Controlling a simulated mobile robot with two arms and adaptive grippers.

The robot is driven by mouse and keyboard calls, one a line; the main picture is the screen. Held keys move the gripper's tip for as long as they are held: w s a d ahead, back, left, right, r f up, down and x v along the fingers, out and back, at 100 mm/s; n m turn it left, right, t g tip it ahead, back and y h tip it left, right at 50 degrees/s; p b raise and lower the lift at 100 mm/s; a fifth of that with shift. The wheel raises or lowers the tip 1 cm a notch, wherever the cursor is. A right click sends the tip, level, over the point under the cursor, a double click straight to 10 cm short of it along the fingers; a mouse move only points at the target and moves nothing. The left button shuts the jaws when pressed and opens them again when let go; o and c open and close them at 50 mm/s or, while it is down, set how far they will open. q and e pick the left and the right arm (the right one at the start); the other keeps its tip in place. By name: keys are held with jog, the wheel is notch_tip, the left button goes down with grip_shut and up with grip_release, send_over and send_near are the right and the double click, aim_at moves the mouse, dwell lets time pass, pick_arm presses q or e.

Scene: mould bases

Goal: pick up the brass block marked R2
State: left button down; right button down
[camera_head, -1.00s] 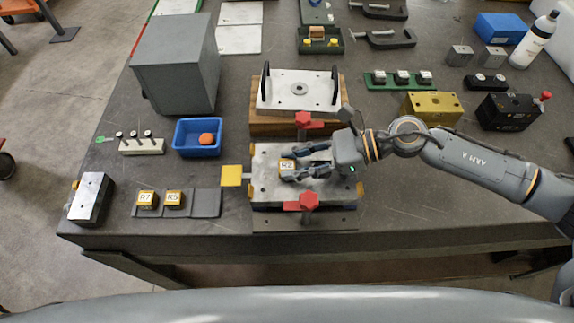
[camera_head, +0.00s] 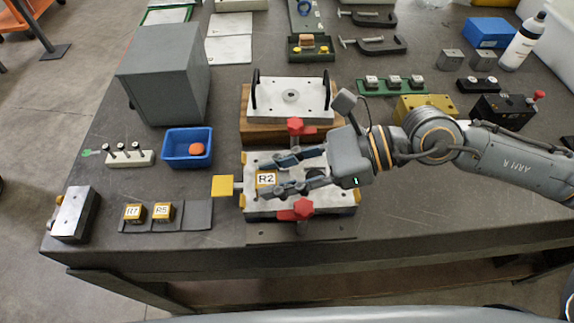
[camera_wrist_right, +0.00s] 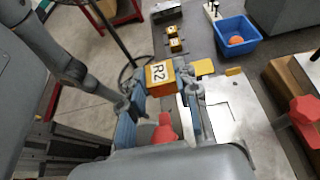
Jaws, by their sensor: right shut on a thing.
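The brass block marked R2 (camera_head: 265,180) is between the fingertips of my right gripper (camera_head: 277,177), above the left part of the grey mould base (camera_head: 325,203). My right gripper is shut on it. In the right wrist view the block (camera_wrist_right: 159,76) sits at the finger ends, its R2 label facing the camera, and it looks raised off the plate. My left gripper is not in view.
Blocks R7 (camera_head: 134,213) and R5 (camera_head: 163,212) sit on a dark strip (camera_head: 198,214) at left. Red clamp knobs (camera_head: 303,209) flank the base front and back. A handled plate (camera_head: 290,98) stands behind it. A blue bin (camera_head: 187,158) holds an orange piece.

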jog(key=s+a+r+p, duration=0.1)
jog(key=s+r+p, duration=0.2)
jog(key=s+p, duration=0.3)
jog(key=shift+a, duration=0.4)
